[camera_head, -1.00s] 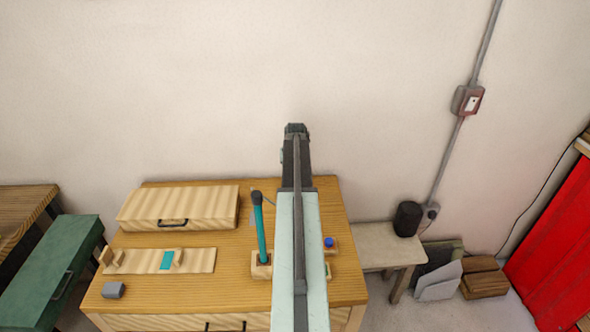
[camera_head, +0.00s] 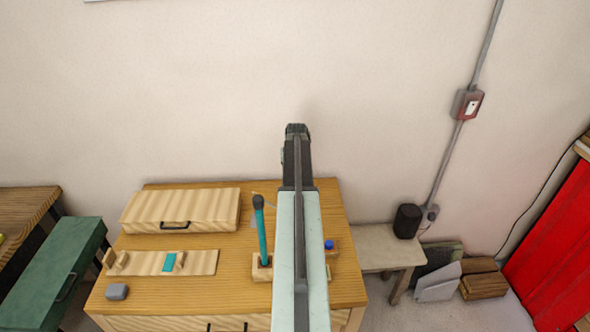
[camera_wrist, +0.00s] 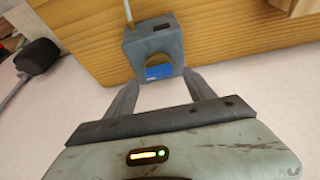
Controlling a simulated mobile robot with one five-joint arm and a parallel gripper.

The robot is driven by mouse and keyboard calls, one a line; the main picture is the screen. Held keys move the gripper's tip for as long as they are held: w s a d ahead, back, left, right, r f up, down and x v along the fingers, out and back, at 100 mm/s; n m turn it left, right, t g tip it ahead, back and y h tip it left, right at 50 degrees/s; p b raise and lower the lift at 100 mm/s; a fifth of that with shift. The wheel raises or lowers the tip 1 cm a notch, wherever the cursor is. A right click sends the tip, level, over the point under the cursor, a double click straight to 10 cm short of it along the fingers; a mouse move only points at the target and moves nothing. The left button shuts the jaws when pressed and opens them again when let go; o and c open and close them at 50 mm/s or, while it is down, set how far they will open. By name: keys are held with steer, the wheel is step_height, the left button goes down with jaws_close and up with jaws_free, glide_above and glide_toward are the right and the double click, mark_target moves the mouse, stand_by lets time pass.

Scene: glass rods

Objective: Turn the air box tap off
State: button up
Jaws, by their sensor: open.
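The air box appears to be the grey box (camera_wrist: 140,40) in the wrist view, at the edge of the wooden table top. Contact cannot be told. In the head view my arm reaches over the table and hides the box; the fingers do not show clearly there.
A bench with a black cylinder (camera_head: 407,221) stands right. The wall is behind.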

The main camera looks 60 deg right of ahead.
steer(key=p+v, duration=0.4)
steer(key=v, duration=0.1)
steer(key=shift+a+r, duration=0.1)
steer(key=shift+r, duration=0.1)
